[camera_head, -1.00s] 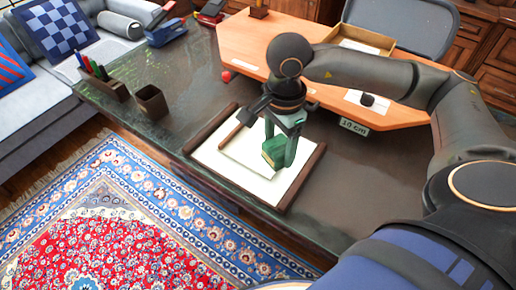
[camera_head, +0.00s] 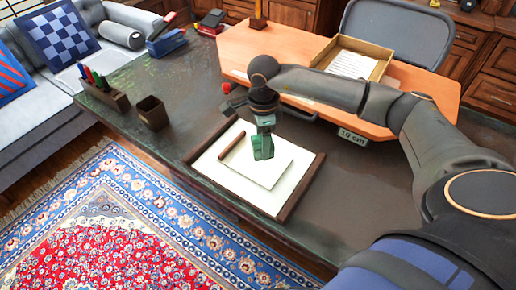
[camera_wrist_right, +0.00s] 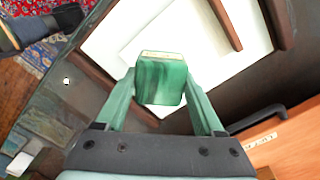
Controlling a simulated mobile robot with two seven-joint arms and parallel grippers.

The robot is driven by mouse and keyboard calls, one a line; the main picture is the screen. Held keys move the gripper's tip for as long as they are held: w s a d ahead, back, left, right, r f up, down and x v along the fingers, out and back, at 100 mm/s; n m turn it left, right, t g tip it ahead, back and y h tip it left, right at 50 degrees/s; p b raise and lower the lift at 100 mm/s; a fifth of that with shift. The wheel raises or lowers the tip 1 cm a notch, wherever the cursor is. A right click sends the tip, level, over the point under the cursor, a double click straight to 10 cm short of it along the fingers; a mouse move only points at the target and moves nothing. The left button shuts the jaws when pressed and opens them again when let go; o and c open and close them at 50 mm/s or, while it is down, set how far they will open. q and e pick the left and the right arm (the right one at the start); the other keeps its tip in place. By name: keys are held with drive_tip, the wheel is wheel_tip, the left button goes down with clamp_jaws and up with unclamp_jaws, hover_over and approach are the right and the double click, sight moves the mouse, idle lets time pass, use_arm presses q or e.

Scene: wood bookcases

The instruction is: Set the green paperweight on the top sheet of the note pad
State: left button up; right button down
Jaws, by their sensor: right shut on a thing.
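The green paperweight (camera_head: 262,147) is a marbled green block with a pale tan face. My right gripper (camera_head: 264,132) is shut on it, with one finger on each side. In the right wrist view the paperweight (camera_wrist_right: 161,82) sits between the two green fingertips. It appears over the white note pad (camera_head: 268,176), near the pad's upper part; whether it touches the sheet I cannot tell. The note pad lies on a pale desk blotter (camera_head: 207,160) with dark wooden side rails. My left gripper is not in view.
A brown bar (camera_head: 231,146) lies at the pad's left edge. A pen holder (camera_head: 104,94) and a dark cup (camera_head: 152,112) stand at the left of the desk. Behind are a raised orange wooden top (camera_head: 290,72) and an open tray (camera_head: 352,58). The desk right of the blotter is clear.

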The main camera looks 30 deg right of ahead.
sight(258, 143)
drive_tip(key=w+f, duration=0.3)
drive_tip(key=shift+d+f, duration=0.15)
drive_tip(key=shift+d, duration=0.05)
drive_tip(key=shift+s+f+p, duration=0.1)
drive_tip(key=shift+f+p, duration=0.2)
drive_tip(key=shift+f, duration=1.15)
drive_tip(key=shift+f, duration=0.15)
unclamp_jaws()
wheel_tip(258, 143, up, 12)
drive_tip(key=shift+r+b, duration=0.15)
drive_tip(key=shift+b, duration=0.25)
